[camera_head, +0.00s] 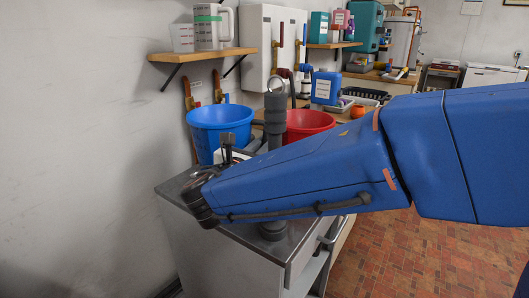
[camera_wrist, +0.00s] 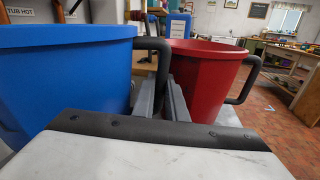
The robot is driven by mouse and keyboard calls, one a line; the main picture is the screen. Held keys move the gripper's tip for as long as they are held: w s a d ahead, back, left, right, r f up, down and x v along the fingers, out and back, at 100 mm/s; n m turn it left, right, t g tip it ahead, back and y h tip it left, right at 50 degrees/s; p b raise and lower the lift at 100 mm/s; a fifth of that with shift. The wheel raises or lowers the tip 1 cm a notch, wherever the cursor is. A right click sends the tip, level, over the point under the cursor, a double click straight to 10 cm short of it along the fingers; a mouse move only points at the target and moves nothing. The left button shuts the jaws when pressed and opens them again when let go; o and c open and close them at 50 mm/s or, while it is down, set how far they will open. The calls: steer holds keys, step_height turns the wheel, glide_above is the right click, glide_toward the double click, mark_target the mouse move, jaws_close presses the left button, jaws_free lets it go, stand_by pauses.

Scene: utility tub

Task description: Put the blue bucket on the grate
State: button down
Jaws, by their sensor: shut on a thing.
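The blue bucket (camera_head: 218,120) is upright at the left of the metal worktop in the head view. In the wrist view the blue bucket (camera_wrist: 60,75) fills the left side, with its dark handle at its right. My gripper (camera_wrist: 166,100) is shut on that handle, beside the bucket. In the head view my gripper (camera_head: 228,150) is partly hidden by my blue arm. The bucket's base is hidden, so I cannot tell whether it touches anything below. I cannot make out the grate in either view.
A red bucket (camera_head: 308,122) stands close at the right; it also shows in the wrist view (camera_wrist: 205,75). A dark grey upright pipe (camera_head: 275,118) rises from the metal worktop (camera_head: 178,187). A wooden shelf (camera_head: 203,54) with jugs hangs above on the wall.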

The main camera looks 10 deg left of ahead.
steer(key=shift+f, duration=1.25)
steer(key=c, duration=1.8)
jaws_free()
steer(key=shift+o, duration=0.2)
